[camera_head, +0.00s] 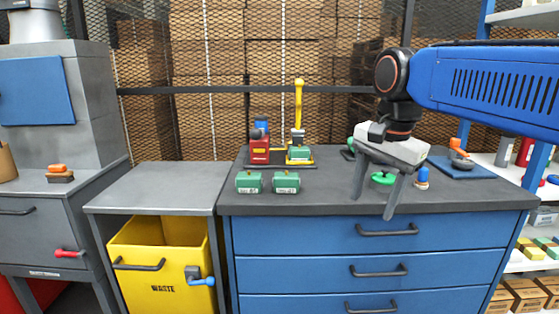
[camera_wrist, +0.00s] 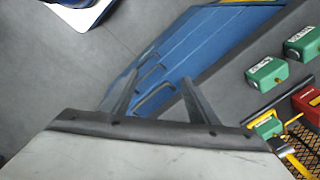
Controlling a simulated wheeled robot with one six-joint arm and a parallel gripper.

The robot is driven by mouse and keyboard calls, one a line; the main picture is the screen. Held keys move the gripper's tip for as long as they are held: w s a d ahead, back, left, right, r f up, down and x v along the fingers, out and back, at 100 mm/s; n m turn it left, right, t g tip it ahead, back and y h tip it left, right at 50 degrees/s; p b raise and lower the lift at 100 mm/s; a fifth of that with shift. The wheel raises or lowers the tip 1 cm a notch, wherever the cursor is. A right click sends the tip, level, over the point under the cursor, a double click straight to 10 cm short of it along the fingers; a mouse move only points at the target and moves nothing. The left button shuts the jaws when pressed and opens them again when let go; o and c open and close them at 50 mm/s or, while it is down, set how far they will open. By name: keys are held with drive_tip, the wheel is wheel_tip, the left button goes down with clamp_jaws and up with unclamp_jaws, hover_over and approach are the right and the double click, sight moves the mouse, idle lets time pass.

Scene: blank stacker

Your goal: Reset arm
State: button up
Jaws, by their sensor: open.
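My gripper (camera_head: 372,205) is open, above the right part of the dark worktop (camera_head: 330,196) in the head view. Its two grey fingers are spread, with nothing between them. The blue arm reaches in from the right. In the wrist view, my gripper (camera_wrist: 159,80) points past the worktop edge toward the blue drawer fronts and the grey floor. A round green object (camera_head: 382,178) stands on the worktop behind the fingers, partly hidden by them.
Two green blocks (camera_head: 249,182) (camera_head: 286,182) stand at the worktop's front left. Behind them is a red and yellow stacker device (camera_head: 260,150). A blue mat (camera_head: 462,167) lies at right. A yellow waste bin (camera_head: 160,250) sits lower left. The worktop's middle front is clear.

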drive_tip(key=s+d+f+n+t, duration=0.1)
drive_tip(key=s+d+f+n, duration=0.3)
drive_tip(key=s+f, duration=0.3)
drive_tip(key=s+d+f+n+t, duration=0.1)
drive_tip(key=s+d+f+n, duration=0.4)
drive_tip(key=f, duration=0.8)
drive_tip(key=s+n, duration=0.1)
drive_tip(key=s, duration=0.2)
drive_tip(key=shift+d+f+t, duration=0.15)
drive_tip(key=shift+t, duration=0.25)
